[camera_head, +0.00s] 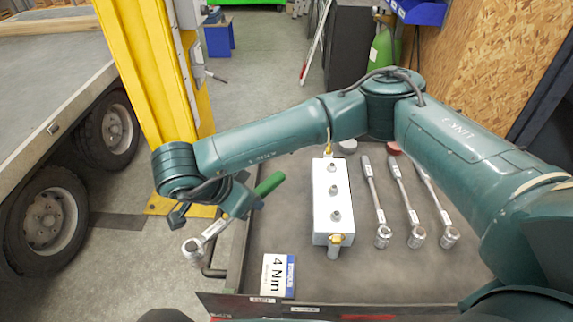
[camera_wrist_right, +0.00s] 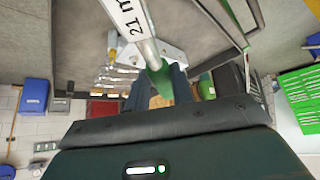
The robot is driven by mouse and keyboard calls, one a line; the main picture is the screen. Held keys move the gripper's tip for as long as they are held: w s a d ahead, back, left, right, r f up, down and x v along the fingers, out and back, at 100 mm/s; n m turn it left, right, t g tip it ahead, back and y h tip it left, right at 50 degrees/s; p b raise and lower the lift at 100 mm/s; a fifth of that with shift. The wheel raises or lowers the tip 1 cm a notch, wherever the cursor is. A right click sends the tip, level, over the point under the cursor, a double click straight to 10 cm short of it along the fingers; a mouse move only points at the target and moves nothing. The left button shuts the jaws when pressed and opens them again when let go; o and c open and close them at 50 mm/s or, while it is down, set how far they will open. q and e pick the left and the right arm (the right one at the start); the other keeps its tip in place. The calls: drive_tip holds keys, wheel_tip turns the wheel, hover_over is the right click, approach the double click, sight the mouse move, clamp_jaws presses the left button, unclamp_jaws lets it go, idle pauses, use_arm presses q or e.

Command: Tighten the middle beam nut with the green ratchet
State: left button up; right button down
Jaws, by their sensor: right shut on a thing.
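The green ratchet has a green handle (camera_head: 269,184) and a silver head (camera_head: 193,249) that points down and left. My right gripper (camera_head: 238,200) is shut on it and holds it left of the tray's edge, clear of the beam. The white beam (camera_head: 325,222) lies on the grey tray, with nuts in a row on top; the middle nut (camera_head: 333,190) is uncovered. My left gripper is not in view.
Several more ratchets (camera_head: 384,237) lie right of the beam on the tray (camera_head: 400,285). A "4 Nm" card (camera_head: 277,277) lies at its front left. A yellow post (camera_head: 150,80) and a trailer wheel (camera_head: 50,220) stand to the left. My right arm spans above the tray's back.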

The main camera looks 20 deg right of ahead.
drive_tip(key=shift+w+d+f+m+g+h, duration=0.1)
drive_tip(key=shift+w+f+m+g+h, duration=0.15)
drive_tip(key=shift+m, duration=0.3)
drive_tip(key=shift+w+f+m+g+h, duration=0.1)
drive_tip(key=shift+m+g, duration=0.25)
drive_tip(key=shift+m, duration=0.2)
drive_tip(key=shift+w+d+f+m+g, duration=0.2)
drive_tip(key=shift+m+g, duration=0.3)
drive_tip(key=shift+m, duration=0.4)
use_arm(q)
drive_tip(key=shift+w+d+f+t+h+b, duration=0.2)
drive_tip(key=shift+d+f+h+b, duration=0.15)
drive_tip(key=shift+b, duration=0.95)
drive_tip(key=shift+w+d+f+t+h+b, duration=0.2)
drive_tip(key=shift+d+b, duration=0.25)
drive_tip(key=shift+b, duration=0.8)
use_arm(e)
drive_tip(key=w+d+f+n+y, duration=0.4)
drive_tip(key=d+n+y, duration=0.1)
drive_tip(key=n, duration=1.1)
drive_tip(key=w+d+f+n+y, duration=0.4)
drive_tip(key=n+y, duration=0.4)
drive_tip(key=n, duration=0.8)
drive_tip(key=shift+w+d+t, duration=0.4)
drive_tip(key=shift+w+d, duration=0.25)
drive_tip(key=shift+d, duration=0.65)
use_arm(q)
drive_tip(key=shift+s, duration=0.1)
